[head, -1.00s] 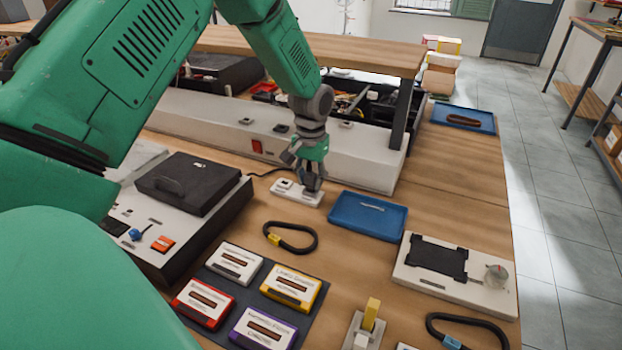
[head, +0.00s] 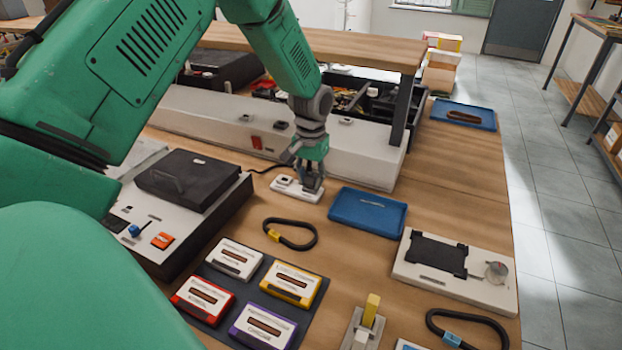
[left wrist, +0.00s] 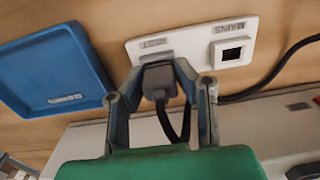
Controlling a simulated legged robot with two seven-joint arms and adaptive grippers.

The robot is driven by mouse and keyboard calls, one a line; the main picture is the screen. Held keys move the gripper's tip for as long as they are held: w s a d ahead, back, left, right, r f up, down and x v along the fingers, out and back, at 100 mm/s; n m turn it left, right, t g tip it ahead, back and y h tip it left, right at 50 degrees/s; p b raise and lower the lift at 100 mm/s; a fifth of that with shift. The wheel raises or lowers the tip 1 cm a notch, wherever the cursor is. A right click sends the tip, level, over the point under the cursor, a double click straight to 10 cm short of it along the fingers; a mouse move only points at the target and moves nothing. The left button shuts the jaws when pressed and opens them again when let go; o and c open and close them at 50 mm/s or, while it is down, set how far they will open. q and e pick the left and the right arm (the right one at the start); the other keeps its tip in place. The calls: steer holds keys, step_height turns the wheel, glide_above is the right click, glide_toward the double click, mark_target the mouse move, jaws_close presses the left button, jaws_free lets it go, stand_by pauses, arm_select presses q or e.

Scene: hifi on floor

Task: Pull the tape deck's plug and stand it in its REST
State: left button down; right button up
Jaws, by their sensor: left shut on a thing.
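The white outlet plate (head: 297,190) lies on the bench and also shows in the left wrist view (left wrist: 195,37). Its MAINS socket (left wrist: 233,50) is empty, a dark square hole. My left gripper (head: 312,187) is at the plate's right end. In the left wrist view, the left gripper (left wrist: 158,82) is shut on the dark grey plug (left wrist: 158,78), with its black cord looping back. The plug is at the REST (left wrist: 155,55) end. I cannot tell how deep it sits, because the plug and fingers cover the slot. My right gripper is not in view.
A blue tray (head: 368,212) lies right of the plate. The tape deck (head: 190,195) stands to the left. A black cable loop (head: 290,236) and several cassettes (head: 290,284) lie in front. A long white housing (head: 345,160) stands close behind the gripper.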

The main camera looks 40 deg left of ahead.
arm_select(q)
steer(key=c, duration=1.2)
jaws_free()
steer(key=shift+r, duration=0.25)
step_height(320, 180, up, 16)
steer(key=p, duration=0.5)
steer(key=shift+r+p, duration=0.2)
steer(key=shift+p, duration=0.1)
steer(key=shift+w, duration=0.1)
